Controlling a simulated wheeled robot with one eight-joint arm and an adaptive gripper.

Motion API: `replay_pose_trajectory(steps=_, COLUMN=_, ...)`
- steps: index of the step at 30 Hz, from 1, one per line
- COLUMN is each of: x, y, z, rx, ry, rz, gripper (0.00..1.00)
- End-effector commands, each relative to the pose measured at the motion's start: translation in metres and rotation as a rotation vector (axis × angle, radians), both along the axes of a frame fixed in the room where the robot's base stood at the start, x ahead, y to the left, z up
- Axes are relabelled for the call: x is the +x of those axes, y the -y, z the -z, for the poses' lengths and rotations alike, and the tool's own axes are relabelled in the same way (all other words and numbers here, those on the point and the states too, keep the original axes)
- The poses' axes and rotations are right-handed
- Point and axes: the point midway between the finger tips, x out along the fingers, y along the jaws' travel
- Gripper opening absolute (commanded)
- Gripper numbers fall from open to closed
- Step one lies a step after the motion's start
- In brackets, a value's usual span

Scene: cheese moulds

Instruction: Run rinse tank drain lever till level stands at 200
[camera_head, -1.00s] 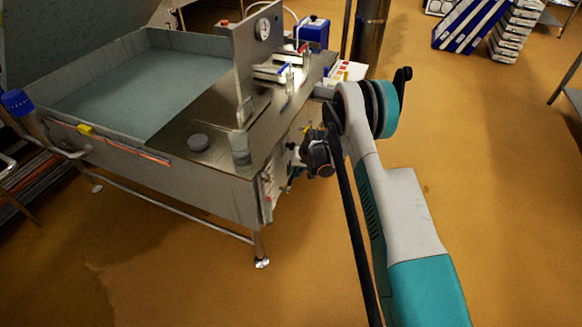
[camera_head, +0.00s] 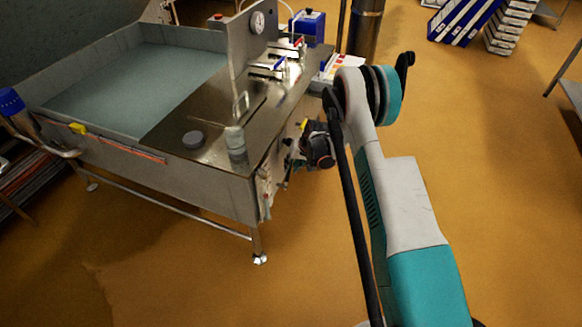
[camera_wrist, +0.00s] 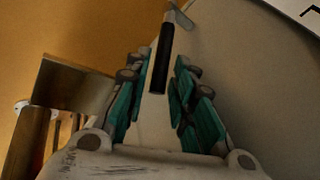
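The rinse tank (camera_head: 210,190) is a steel tank on legs at the left of the head view, with greyish water (camera_head: 130,85) in its basin. A dial gauge (camera_head: 257,22) stands on an upright plate behind; its reading is too small to tell. My gripper (camera_wrist: 163,62) has teal fingers standing apart in the wrist view. A lever with a black grip (camera_wrist: 161,65) shows between them, with no clear contact. In the head view my wrist is beside the tank's right end panel, and the fingers are mostly hidden. No readable level figure shows.
A blue box (camera_head: 309,27) stands behind. Stacked blue and white crates (camera_head: 465,22) are at the back right. The floor (camera_head: 490,180) at right is clear.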

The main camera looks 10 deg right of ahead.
Motion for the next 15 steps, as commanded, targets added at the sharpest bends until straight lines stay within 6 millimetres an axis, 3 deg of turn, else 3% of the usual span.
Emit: replay_pose_trajectory(steps=15, x=-0.027, y=0.025, z=-0.081, rx=0.000, ry=0.000, rz=0.002, gripper=0.23)
